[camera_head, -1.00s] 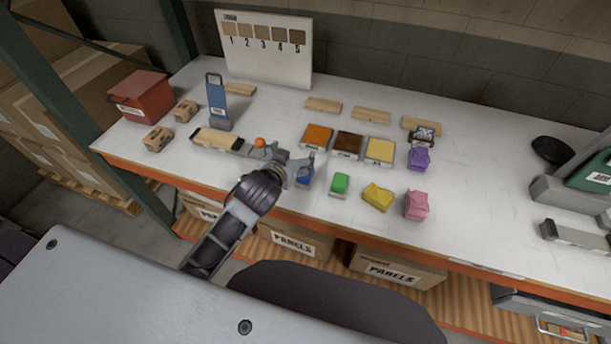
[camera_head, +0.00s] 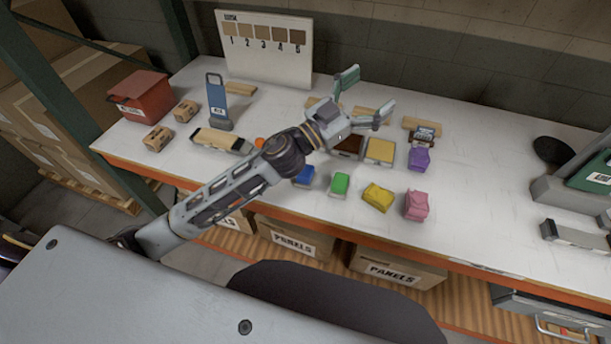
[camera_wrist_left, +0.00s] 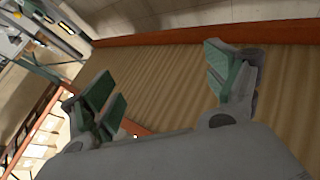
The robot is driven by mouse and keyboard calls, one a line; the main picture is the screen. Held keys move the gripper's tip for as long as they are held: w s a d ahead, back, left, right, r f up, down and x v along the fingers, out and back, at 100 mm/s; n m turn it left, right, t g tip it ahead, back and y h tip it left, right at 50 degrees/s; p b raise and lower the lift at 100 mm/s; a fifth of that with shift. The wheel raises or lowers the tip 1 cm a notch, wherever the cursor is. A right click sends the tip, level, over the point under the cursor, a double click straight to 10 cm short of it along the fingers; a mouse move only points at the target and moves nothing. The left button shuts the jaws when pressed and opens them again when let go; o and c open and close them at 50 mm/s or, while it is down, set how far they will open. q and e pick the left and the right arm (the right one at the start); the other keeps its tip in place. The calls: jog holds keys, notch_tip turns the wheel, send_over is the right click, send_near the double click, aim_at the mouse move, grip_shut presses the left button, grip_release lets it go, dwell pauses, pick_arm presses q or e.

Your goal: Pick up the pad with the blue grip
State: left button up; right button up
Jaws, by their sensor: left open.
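The pad with the blue grip (camera_head: 304,176) sits on the white bench near its front edge, at the left end of a row of coloured pads. Part of it lies behind my left forearm in the head view. My left gripper (camera_head: 366,95) is open and empty, up and to the right of the blue pad, in front of the back row of wooden blocks in the picture. Its spread fingers also show in the left wrist view (camera_wrist_left: 160,82), with nothing between them and no pad in sight. My right gripper is not in view.
Green (camera_head: 340,183), yellow (camera_head: 377,196), pink (camera_head: 417,204) and purple (camera_head: 419,158) pads stand to the right. Dark brown (camera_head: 348,146) and pale yellow (camera_head: 380,151) colour trays lie behind them. A red box (camera_head: 139,96) stands far left.

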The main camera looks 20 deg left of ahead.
pick_arm(q)
jog(key=s+d+m+g+h, duration=0.2)
jog(key=d+m+g+h, duration=0.2)
jog(key=m+g, duration=0.15)
jog(key=m+g+y, duration=0.2)
jog(key=g+y, duration=0.9)
jog(key=y, duration=0.4)
send_near(304, 170)
jog(key=v, duration=0.2)
jog(key=shift+s+a+r+n, duration=0.1)
jog(key=shift+a+n, duration=0.15)
jog(key=shift+p+x, duration=0.6)
jog(key=shift+x, duration=3.7)
jog(key=shift+d, duration=0.1)
